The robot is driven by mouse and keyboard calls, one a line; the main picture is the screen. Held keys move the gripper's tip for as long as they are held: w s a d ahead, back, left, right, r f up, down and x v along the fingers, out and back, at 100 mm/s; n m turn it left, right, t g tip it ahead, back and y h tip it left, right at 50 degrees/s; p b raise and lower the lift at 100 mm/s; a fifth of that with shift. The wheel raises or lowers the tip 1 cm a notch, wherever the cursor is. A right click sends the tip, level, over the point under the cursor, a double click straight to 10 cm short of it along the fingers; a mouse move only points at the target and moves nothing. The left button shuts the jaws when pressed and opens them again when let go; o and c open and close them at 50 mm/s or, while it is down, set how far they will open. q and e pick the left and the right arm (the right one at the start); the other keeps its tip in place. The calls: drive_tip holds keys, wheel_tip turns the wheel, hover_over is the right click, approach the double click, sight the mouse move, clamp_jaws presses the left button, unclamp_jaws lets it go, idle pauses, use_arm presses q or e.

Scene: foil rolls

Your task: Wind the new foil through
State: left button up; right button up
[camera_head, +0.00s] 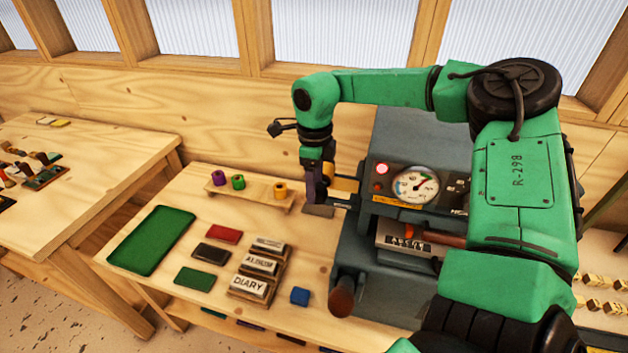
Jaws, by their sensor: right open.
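Foil rolls stand on a small wooden rack (250,198): a purple roll (218,178), a green roll (238,182) and an orange roll (280,190). The grey press (390,130) has a round dial (414,186) on its front panel. My right gripper (318,190) points down at the left side of the press, right of the rack. It is open. A purple-grey part shows at its fingers; I cannot tell if it is finger or foil. A yellow-orange part (344,185) shows just right of it on the press. My left gripper is out of view.
A green tray (151,240), red, dark and green booklets (224,235), lettered blocks (250,287) and a blue block (299,296) lie on the wooden bench. A handle (341,297) sticks out at the press's lower left. My right arm covers the press's right side.

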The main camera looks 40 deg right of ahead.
drive_tip(key=shift+s+f, duration=0.15)
drive_tip(key=shift+f, duration=0.1)
drive_tip(key=shift+s+d, duration=0.2)
drive_tip(key=shift+s, duration=0.05)
drive_tip(key=shift+c, duration=0.9)
drive_tip(key=shift+w, duration=0.1)
clamp_jaws()
drive_tip(key=t+b, duration=0.1)
drive_tip(key=b, duration=0.1)
drive_tip(key=t+y+b, duration=0.1)
drive_tip(key=b, duration=0.1)
drive_tip(key=t+y+b, duration=0.1)
drive_tip(key=b, duration=0.1)
drive_tip(key=shift+s+d+f, duration=0.15)
drive_tip(key=shift+s+f, duration=0.1)
drive_tip(key=shift+f, duration=0.05)
drive_tip(key=shift+r+b, duration=0.15)
drive_tip(key=shift+b, duration=0.4)
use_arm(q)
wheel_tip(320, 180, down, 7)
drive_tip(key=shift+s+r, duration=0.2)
use_arm(e)
drive_tip(key=shift+r+t, duration=0.1)
drive_tip(key=shift+t, duration=0.2)
drive_tip(key=shift+o, duration=0.9)
unclamp_jaws()
